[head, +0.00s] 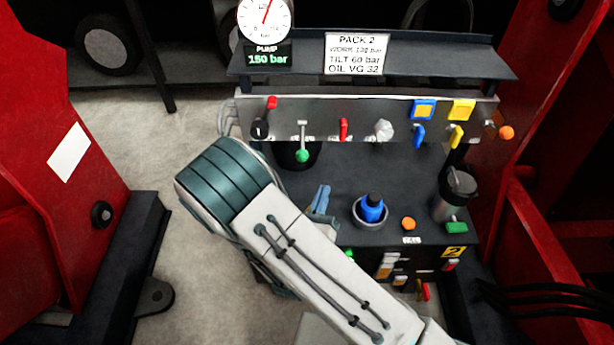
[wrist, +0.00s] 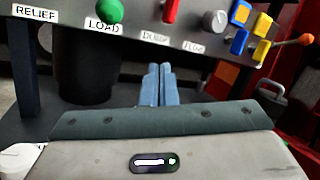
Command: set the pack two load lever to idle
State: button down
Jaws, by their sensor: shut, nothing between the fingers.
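The load lever is a metal rod with a green ball knob (head: 302,156) on the grey valve panel (head: 330,105) of the Pack 2 unit. In the head view it hangs down from its pivot. In the wrist view the green knob (wrist: 109,12) shows at the top, just above the LOAD label (wrist: 104,26); the rod is out of frame there. My gripper (head: 323,190) is shut and empty, below and slightly right of the knob, not touching it. Its blue fingers (wrist: 160,72) point at the panel, right of the knob in the wrist view.
Blue (head: 419,135) and yellow (head: 456,136) levers follow. A blue-topped cup (head: 371,209) stands on the deck right of my gripper.

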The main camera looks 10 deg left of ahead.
aim_at(302, 142)
jog(key=a+f+n+y, duration=0.1)
jog(key=s+a+f+n+y, duration=0.1)
jog(key=a+f+y, duration=0.1)
jog(key=shift+s+a+n+y, duration=0.1)
jog(key=shift+s+n+y, duration=0.2)
jog(key=shift+n, duration=0.1)
jog(key=shift+w, duration=0.15)
jog(key=d+b+x, duration=0.1)
jog(key=b+x, duration=0.1)
jog(key=x, duration=0.8)
jog(key=shift+s+a+r, duration=0.55)
jog(key=shift+r, duration=0.2)
jog(key=shift+s+a+r, duration=0.55)
jog(key=shift+r, duration=0.2)
jog(key=shift+s+r+p, duration=0.1)
jog(key=shift+r+p, duration=0.05)
jog(key=shift+p, duration=0.2)
jog(key=shift+r+g+p, duration=0.2)
jog(key=shift+g+p, duration=0.1)
jog(key=shift+p, duration=0.35)
